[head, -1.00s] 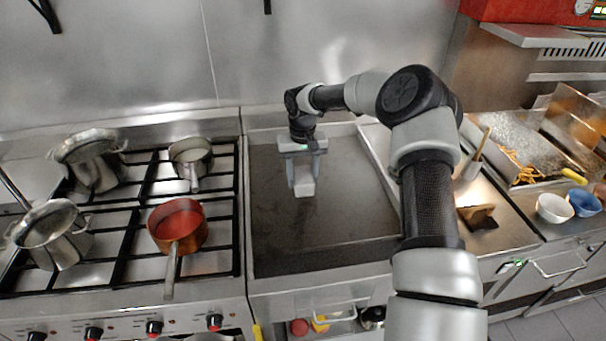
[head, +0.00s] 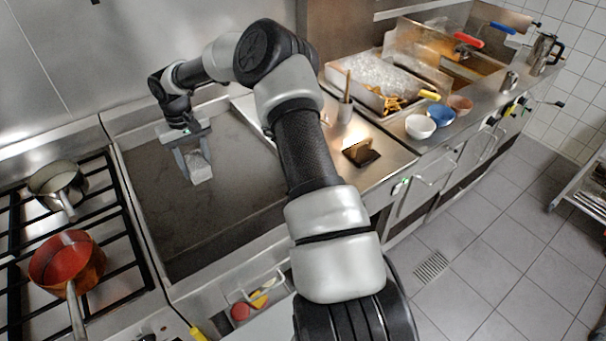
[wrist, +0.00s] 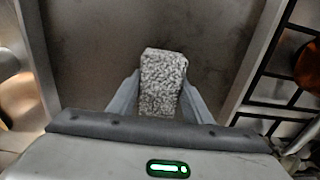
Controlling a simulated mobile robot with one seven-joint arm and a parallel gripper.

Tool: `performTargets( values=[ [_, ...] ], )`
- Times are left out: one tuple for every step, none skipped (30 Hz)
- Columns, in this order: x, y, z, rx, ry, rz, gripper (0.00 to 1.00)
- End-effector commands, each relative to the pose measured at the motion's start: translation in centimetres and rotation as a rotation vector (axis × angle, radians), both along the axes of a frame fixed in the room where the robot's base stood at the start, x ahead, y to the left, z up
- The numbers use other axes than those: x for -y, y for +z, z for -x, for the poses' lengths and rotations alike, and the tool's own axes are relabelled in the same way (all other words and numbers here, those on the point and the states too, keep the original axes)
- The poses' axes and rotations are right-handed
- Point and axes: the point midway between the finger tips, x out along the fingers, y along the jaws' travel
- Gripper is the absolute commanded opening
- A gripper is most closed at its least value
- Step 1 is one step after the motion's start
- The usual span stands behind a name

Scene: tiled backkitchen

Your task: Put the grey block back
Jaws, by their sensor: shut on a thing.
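The grey block (head: 200,167) is a speckled, pale grey piece. My gripper (head: 194,163) is shut on it, over the dark griddle plate (head: 232,205). In the wrist view the block (wrist: 162,82) sits between the two fingers, its far end sticking out beyond them, with the griddle plate (wrist: 95,50) behind it. I cannot tell for sure how far the block is above the plate.
A stove with a red-filled copper pan (head: 66,262) and a grey pot (head: 58,185) stands left of the griddle. The griddle is otherwise bare.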

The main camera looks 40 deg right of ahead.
Motion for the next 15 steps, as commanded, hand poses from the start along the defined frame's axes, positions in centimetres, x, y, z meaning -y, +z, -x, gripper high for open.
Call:
performTargets(
  values=[
    [1.8, 0.0, 0.1, 0.003, -0.007, 0.003, 0.1],
    [2.9, 0.0, 0.2, 0.004, -0.007, 0.004, 0.1],
    [4.3, 0.1, 0.4, 0.003, -0.008, 0.004, 0.1],
    [5.5, 0.1, 0.6, 0.003, -0.008, 0.003, 0.1],
    [6.7, 0.2, 0.8, 0.003, -0.007, 0.004, 0.1],
    [8.4, 0.3, 1.2, 0.003, -0.007, 0.005, 0.1],
    [9.6, 0.3, 1.5, 0.003, -0.007, 0.005, 0.1],
    [10.8, 0.4, 1.8, 0.003, -0.007, 0.004, 0.1],
    [12.4, 0.5, 2.2, 0.003, -0.007, 0.004, 0.1],
    [13.6, 0.5, 2.6, 0.003, -0.006, 0.004, 0.1],
    [14.9, 0.6, 3.1, 0.003, -0.006, 0.004, 0.1],
    [16.6, 0.7, 3.7, 0.002, -0.006, 0.004, 0.1],
    [17.9, 0.7, 4.2, 0.003, -0.007, 0.004, 0.1],
    [19.1, 0.8, 4.8, 0.003, -0.007, 0.005, 0.1],
    [20.9, 0.8, 5.6, 0.002, -0.007, 0.005, 0.1]
  ],
)
